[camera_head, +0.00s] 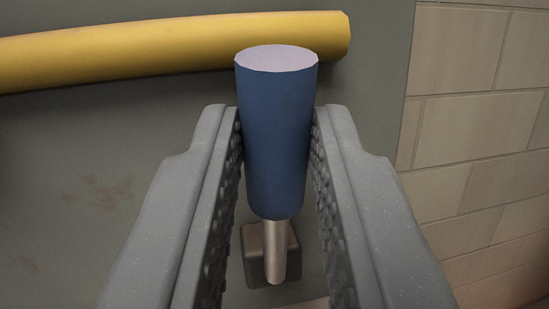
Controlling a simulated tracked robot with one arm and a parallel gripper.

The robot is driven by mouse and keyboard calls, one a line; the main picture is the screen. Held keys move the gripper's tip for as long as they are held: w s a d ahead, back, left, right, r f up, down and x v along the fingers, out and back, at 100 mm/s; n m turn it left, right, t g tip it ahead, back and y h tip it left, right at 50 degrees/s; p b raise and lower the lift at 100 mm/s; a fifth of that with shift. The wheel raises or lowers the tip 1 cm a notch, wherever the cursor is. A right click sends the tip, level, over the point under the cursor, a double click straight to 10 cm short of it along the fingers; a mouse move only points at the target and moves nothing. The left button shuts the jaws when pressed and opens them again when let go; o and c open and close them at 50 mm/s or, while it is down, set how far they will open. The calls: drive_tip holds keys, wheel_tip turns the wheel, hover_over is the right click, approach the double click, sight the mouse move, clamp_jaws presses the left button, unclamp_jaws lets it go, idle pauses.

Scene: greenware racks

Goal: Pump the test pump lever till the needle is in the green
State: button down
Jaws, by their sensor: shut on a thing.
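The lever shows as a blue cylindrical grip (275,140) on a thin metal rod (276,250). The rod runs down to a dark square block (256,252) behind it. My gripper (277,125) is shut on the blue grip, with one ribbed grey finger against each side. The grip's pale flat end faces up toward the camera and stands a little above the fingertips. No gauge, needle or green zone is in view.
A yellow pipe or hose (170,45) crosses the upper left behind the grip and ends just right of it. A grey-green panel (110,170) fills the left and middle background. A pale block wall (480,130) stands at the right.

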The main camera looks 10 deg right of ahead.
drive_tip(key=shift+s+f+t+b, duration=0.45)
drive_tip(key=shift+s+f+t, duration=0.05)
drive_tip(key=shift+t, duration=0.2)
drive_tip(key=shift+s+d+f+m+t+h+b, duration=0.1)
drive_tip(key=shift+s+f+m+t+h+b, duration=0.35)
drive_tip(key=shift+s+t, duration=0.3)
drive_tip(key=shift+w, duration=0.1)
drive_tip(key=c, duration=1.3)
unclamp_jaws()
drive_tip(key=shift+r, duration=0.1)
drive_tip(key=v, duration=1.4)
drive_tip(key=shift+w, duration=0.15)
